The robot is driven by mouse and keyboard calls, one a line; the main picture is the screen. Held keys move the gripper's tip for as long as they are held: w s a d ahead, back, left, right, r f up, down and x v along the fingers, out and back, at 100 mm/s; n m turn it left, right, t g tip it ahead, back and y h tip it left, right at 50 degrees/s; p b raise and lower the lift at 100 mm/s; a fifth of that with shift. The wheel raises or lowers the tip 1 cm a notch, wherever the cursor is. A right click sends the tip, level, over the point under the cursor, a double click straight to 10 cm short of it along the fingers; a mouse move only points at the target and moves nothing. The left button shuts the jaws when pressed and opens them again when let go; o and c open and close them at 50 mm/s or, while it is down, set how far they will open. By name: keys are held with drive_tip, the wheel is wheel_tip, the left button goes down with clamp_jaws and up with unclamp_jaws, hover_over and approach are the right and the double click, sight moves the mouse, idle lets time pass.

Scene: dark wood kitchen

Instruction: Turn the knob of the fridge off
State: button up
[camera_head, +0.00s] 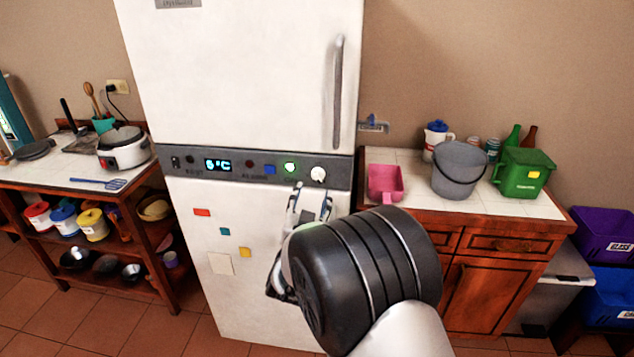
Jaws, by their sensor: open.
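The white fridge (245,70) stands upright in the middle of the camera_head view, with a grey control panel (336,172) across it. The round white knob (318,174) sits near the right end of the panel. Left of the knob are a lit green light (290,168), a blue button (270,170) and a lit display (217,165) that seems to read 5°C. My gripper (311,192) is open and empty, its fingertips just below the knob in the picture. I cannot tell whether they touch the fridge front. My dark wrist hides part of the fridge's lower door.
A counter on the right holds a pink scoop (385,182), a grey bucket (459,170) and a green bin (523,173). A shelf table (70,181) with a rice cooker (124,148) stands left. A vertical handle (338,92) juts from the upper door above the knob.

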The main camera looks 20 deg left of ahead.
sight(317, 178)
drive_tip(key=b+x, duration=0.1)
drive_tip(key=x, duration=0.8)
drive_tip(key=shift+w+a, duration=0.1)
drive_tip(key=shift+c, duration=0.2)
drive_tip(key=c, duration=1)
drive_tip(key=shift+c, duration=0.2)
